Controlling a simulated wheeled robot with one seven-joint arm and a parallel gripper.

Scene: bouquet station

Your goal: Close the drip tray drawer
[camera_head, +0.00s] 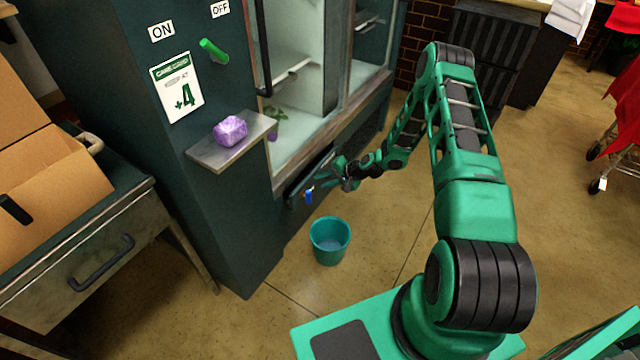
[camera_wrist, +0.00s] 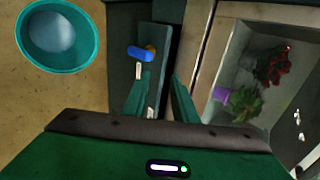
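The drip tray drawer (camera_head: 297,194) is a low, dark green front at the base of the display cooler. It appears to stand out a little from the cabinet, with a dark gap behind it. A blue tap handle (camera_head: 309,197) is on its front, and it also shows in the wrist view (camera_wrist: 140,53). My gripper (camera_head: 345,178) is at the drawer's right part. In the wrist view, my gripper's (camera_wrist: 161,88) two green fingers are apart, near the drawer's dark front (camera_wrist: 158,68). Whether they touch it I cannot tell.
A teal bucket (camera_head: 329,241) stands on the floor below the tap. A purple block (camera_head: 230,130) sits on a small metal shelf (camera_head: 203,153) on the cooler's side. A cardboard box (camera_head: 50,175) is on the left table. The floor to the right is largely clear.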

